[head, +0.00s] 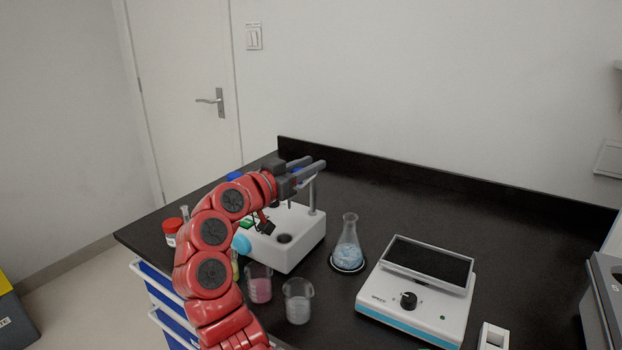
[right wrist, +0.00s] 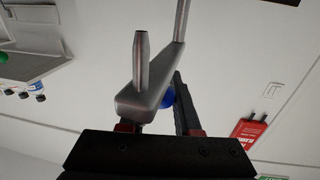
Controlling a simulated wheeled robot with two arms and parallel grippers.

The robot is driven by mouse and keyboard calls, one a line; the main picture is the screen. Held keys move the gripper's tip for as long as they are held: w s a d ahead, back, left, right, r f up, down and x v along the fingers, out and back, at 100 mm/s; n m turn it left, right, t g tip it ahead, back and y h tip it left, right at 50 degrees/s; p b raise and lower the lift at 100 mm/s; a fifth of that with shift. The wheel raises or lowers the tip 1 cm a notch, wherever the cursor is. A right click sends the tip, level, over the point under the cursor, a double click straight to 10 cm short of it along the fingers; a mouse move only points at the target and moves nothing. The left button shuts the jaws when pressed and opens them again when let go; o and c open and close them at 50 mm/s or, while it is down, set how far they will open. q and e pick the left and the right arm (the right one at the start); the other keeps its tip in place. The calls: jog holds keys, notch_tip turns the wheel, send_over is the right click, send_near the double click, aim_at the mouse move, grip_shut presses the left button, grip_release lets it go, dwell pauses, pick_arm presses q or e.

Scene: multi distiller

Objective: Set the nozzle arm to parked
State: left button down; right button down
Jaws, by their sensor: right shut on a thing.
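The distiller is a white box (head: 305,252) with a round hole in its top, left of centre on the black bench in the head view. A grey post (head: 312,197) rises from its back right. The nozzle arm is mostly hidden behind my gripper in the head view. In the right wrist view the grey nozzle arm (right wrist: 150,88) lies between my fingers, with a nozzle tip and a post on it. My right gripper (head: 312,167) is shut on the nozzle arm, above the box. A blue part (right wrist: 168,97) shows behind it. My left gripper is not in view.
A flask (head: 348,240) with pale blue content, a beaker with pink liquid (head: 260,285), a clear beaker (head: 298,302) and a white device with a dark plate (head: 430,262) stand nearby. A red-lidded jar (head: 172,229) is at the left. The bench's back right is clear.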

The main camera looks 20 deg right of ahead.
jog(key=shift+w+a+m+g+h, duration=0.2)
jog(key=shift+m+g+h, duration=0.2)
jog(key=shift+m+g, duration=0.3)
jog(key=shift+g, duration=0.4)
jog(key=shift+r, duration=0.1)
jog(key=c, duration=0.6)
grip_release()
jog(key=v, duration=1.7)
jog(key=shift+a+f, duration=0.25)
jog(key=shift+f, duration=0.05)
jog(key=shift+p, duration=0.3)
